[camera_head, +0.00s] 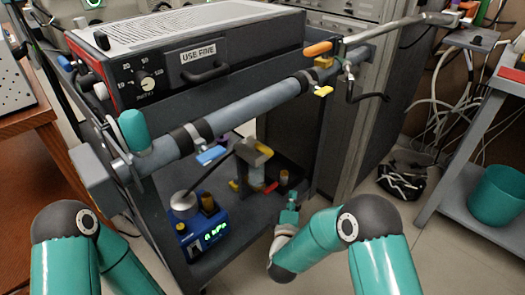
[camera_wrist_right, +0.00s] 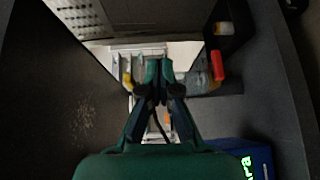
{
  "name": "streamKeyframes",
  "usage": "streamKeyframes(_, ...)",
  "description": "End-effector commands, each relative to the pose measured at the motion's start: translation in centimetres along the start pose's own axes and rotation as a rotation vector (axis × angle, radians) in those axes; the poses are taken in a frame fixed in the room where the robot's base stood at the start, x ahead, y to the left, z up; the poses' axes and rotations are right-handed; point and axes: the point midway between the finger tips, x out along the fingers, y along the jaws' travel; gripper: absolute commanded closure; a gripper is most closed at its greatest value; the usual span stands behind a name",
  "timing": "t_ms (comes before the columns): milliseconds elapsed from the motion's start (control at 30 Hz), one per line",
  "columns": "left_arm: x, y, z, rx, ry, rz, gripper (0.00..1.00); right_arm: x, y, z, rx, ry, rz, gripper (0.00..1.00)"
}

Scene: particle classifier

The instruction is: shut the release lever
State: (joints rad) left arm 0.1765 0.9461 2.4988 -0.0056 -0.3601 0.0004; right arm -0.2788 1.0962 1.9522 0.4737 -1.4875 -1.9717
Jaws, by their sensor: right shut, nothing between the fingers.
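Several small levers sit on the grey pipe assembly: an orange handle (camera_head: 318,49), a yellow lever (camera_head: 323,91) and a blue lever (camera_head: 211,155). None bears a readable label, so I cannot tell which is the release lever. My right gripper (camera_head: 289,216) is low, over the cart's lower shelf, below the pipe and apart from these levers. In the right wrist view its fingertips (camera_wrist_right: 158,70) are together with nothing between them. The left arm's elbow shows at the lower left, but its gripper is outside the view.
The grey pipe (camera_head: 245,113) crosses above. A teal bin (camera_head: 497,195) stands at the right.

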Motion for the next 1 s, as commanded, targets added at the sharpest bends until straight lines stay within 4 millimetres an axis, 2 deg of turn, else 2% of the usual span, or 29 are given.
streamKeyframes(33, -1.6, 0.6, 0.0, 0.0, 0.0, 0.0, 0.6, -0.8, 2.7, -3.1, 0.009, 0.038, 0.029, 1.0)
streamKeyframes(100, -2.3, 0.8, 0.0, 0.0, 0.0, 0.0, 0.6, -1.9, 4.1, -6.1, 0.013, 0.087, 0.048, 1.0)
streamKeyframes(200, -2.9, 1.0, 0.0, 0.0, -0.001, 0.0, 0.6, -3.4, 5.2, -9.0, 0.009, 0.143, 0.059, 1.0)
streamKeyframes(300, -3.1, 1.1, 0.0, 0.0, -0.001, 0.0, 0.6, -4.3, 5.7, -10.5, 0.007, 0.172, 0.065, 1.0)
streamKeyframes(767, -3.0, 1.1, 0.1, 0.0, -0.001, 0.0, 0.6, -4.3, 5.8, -10.9, 0.009, 0.182, 0.068, 1.0)
streamKeyframes(1000, -2.7, 1.0, 0.0, 0.0, -0.001, 0.0, 0.6, -2.0, 5.9, -11.2, 0.01, 0.179, 0.069, 1.0)
